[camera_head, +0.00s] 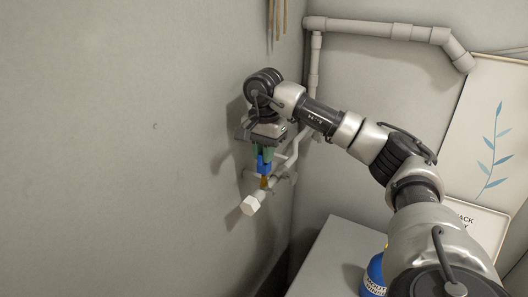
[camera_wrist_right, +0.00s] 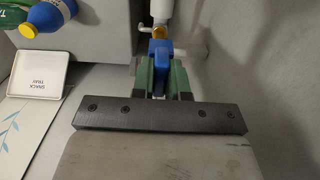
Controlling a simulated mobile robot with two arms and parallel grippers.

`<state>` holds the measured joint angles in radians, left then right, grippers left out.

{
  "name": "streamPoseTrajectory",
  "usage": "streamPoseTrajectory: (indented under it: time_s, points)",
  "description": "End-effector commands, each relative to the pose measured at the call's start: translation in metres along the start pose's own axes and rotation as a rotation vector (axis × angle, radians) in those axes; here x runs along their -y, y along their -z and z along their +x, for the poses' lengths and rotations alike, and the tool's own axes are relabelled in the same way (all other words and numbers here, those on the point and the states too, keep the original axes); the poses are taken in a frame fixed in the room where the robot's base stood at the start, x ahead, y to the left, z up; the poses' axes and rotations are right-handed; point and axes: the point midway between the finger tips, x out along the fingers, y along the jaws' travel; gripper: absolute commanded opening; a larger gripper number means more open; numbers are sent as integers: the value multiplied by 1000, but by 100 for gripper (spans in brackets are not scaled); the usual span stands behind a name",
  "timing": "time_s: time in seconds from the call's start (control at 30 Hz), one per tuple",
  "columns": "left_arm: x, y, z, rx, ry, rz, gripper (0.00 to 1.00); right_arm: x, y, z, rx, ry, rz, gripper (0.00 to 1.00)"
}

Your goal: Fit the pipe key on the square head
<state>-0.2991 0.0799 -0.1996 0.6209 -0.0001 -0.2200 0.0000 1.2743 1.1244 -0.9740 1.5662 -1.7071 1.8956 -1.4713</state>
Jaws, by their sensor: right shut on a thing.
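My right gripper (camera_head: 264,153) points down beside the wall, its green fingers shut on the blue pipe key (camera_head: 264,166). In the right wrist view the fingers (camera_wrist_right: 162,78) grip the key (camera_wrist_right: 159,54) from both sides. The brass square head (camera_head: 264,183) shows just below the key, on a white pipe (camera_head: 281,174) with a white end cap (camera_head: 250,205). In the right wrist view brass (camera_wrist_right: 159,32) shows right at the key's far end. I cannot tell whether the key is around the head or only against it. My left gripper is not in view.
Grey pipes (camera_head: 385,30) run along the back wall. A grey cabinet top (camera_head: 332,258) stands at lower right, with a blue bottle (camera_head: 374,276) on it. A snack tray sign (camera_wrist_right: 40,74) and a leaf picture (camera_head: 495,140) are nearby. The left wall is clear.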

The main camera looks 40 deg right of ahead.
Motion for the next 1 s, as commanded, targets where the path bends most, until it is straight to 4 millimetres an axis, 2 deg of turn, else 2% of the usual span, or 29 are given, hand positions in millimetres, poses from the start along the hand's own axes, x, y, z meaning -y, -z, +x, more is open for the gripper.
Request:
streamPoseTrajectory:
  time_s: [1.0]
  points:
    - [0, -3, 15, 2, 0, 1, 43, 0, 0, 24, 0, 0, 0, 0]
